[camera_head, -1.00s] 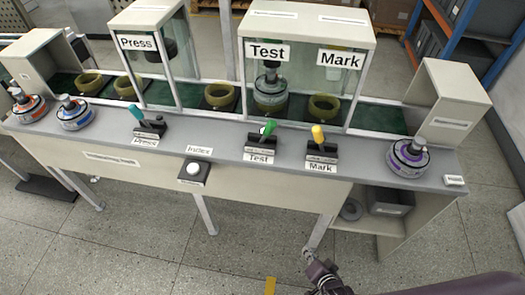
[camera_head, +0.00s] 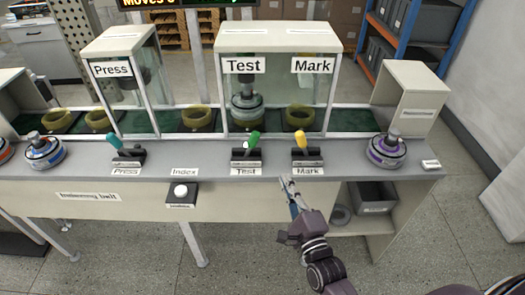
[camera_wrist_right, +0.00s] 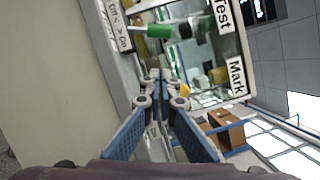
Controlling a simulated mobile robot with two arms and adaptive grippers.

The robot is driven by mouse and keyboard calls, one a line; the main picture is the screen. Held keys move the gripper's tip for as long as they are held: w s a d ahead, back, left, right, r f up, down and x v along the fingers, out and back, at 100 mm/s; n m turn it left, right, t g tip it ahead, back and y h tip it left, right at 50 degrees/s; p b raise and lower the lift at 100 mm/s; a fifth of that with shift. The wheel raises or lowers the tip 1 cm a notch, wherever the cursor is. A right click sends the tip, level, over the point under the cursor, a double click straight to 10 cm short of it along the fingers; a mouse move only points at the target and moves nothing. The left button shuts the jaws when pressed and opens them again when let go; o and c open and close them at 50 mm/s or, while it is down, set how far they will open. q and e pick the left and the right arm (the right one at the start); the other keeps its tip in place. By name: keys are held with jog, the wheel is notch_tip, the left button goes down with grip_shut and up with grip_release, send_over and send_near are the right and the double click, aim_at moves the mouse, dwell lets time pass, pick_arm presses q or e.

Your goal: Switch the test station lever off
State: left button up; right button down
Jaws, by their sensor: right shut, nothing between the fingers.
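The test station lever has a green handle (camera_head: 253,139) on a black base (camera_head: 246,158) above the Test label (camera_head: 245,172), at the front of the bench. The handle leans a little to the right in the head view. In the right wrist view the green handle (camera_wrist_right: 160,31) lies sideways at the top, with an Off/On plate (camera_wrist_right: 119,27) beside it. My right gripper (camera_head: 286,181) is shut and empty, below and right of the test lever, just in front of the bench edge. It is apart from the lever. In the wrist view its fingertips (camera_wrist_right: 163,74) are together. My left gripper is not in view.
The yellow Mark lever (camera_head: 301,141) stands right of the test lever, close to my right gripper. The teal Press lever (camera_head: 114,140) and white Index button (camera_head: 181,191) are to the left. A purple-ringed motor (camera_head: 386,151) sits at the right.

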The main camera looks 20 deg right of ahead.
aim_at(250, 147)
jog(key=w, duration=0.3)
jog(key=w+p, duration=0.1)
jog(key=w, duration=0.2)
jog(key=w+r, duration=0.1)
jog(key=w, duration=0.2)
jog(key=shift+w+a, duration=0.1)
jog(key=shift+w, duration=0.05)
jog(key=w+a, duration=0.1)
jog(key=w+a+r+p, duration=0.1)
jog(key=shift+w, duration=0.35)
jog(key=shift+w+a+r, duration=0.1)
jog(key=shift+w+a, duration=0.25)
jog(key=shift+s+p, duration=0.1)
jog(key=shift+p, duration=0.2)
